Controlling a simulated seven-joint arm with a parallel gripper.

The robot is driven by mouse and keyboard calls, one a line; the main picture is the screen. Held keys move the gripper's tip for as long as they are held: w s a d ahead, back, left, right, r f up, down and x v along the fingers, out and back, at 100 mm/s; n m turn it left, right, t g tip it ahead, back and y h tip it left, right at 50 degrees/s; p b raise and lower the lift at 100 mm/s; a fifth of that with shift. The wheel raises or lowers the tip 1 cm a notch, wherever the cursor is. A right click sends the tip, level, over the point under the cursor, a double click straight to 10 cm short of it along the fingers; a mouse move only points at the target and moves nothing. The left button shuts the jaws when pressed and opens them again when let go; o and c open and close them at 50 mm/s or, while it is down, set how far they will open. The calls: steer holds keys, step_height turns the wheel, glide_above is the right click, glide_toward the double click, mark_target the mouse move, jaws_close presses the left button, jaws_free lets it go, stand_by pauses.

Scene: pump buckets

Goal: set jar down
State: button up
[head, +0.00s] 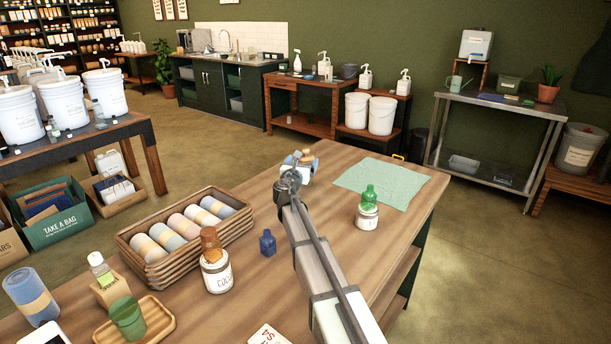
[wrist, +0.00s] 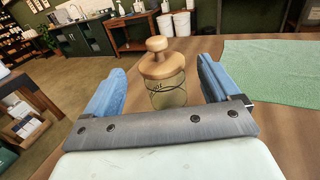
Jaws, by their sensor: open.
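A glass jar (wrist: 167,92) with a round wooden lid and knob stands upright on the wooden table (wrist: 262,118), near its far edge. My gripper (wrist: 161,67) is open, with one blue finger on each side of the jar. In the wrist view a gap shows between the jar and each finger. In the head view my gripper (head: 297,160) is at the far edge of the table, and the jar (head: 309,166) is mostly hidden behind it.
A green cloth (head: 392,182) lies right of the jar. A green-topped jar (head: 367,208) stands nearer. Left of my arm are a small blue bottle (head: 267,243), a jar with an amber top (head: 215,270) and a wicker basket (head: 132,240) of rolled cloths.

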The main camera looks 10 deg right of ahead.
mark_target(302, 191)
step_height(302, 191, down, 7)
steer(key=shift+f, duration=0.2)
steer(key=x, duration=0.7)
steer(key=shift+w, duration=0.3)
steer(key=c, duration=1.2)
steer(key=shift+c, duration=1)
steer(key=shift+r, duration=0.15)
